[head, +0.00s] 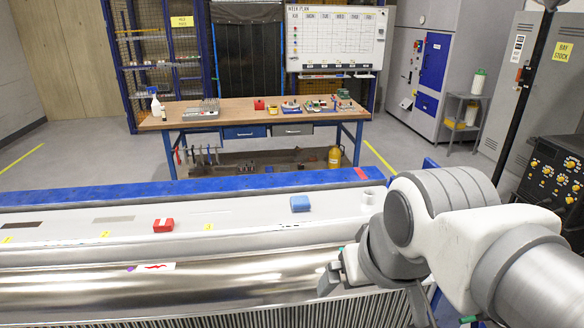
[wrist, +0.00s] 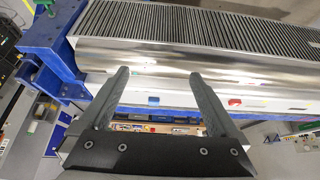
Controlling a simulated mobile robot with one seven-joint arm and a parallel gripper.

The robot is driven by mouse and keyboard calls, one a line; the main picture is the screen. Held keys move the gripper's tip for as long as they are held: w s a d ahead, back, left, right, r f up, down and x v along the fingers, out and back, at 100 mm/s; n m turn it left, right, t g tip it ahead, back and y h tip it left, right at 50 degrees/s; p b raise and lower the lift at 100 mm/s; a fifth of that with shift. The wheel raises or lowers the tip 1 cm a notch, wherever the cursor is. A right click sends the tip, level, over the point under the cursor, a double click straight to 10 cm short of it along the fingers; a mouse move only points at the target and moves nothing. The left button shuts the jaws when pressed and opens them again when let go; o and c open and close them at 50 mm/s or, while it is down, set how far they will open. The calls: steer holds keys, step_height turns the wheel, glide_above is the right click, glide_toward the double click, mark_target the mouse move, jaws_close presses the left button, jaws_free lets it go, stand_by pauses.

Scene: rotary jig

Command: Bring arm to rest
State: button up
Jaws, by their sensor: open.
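My arm reaches in from the right in the head view, and my gripper (head: 340,268) hangs over the right part of the shiny metal roller (head: 220,275). In the wrist view my gripper (wrist: 158,82) shows two dark fingers spread wide apart with nothing between them. The metal roller (wrist: 200,58) lies beyond the fingertips. A blue block (head: 300,204) and a red block (head: 163,225) sit on the pale ledge (head: 240,212) behind the roller. They also show in the wrist view, the blue block (wrist: 154,100) between the fingers and the red block (wrist: 235,101) to the right.
A blue beam (head: 180,192) runs behind the ledge. A white ring-shaped part (head: 373,196) stands at the ledge's right end, near my arm. A ribbed surface (head: 270,312) lies in front of the roller. A workbench (head: 260,122) with several items stands farther back, with open floor around it.

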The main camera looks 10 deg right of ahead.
steer(key=shift+s+f, duration=0.4)
steer(key=shift+s, duration=0.15)
steer(key=shift+f+b, duration=1.1)
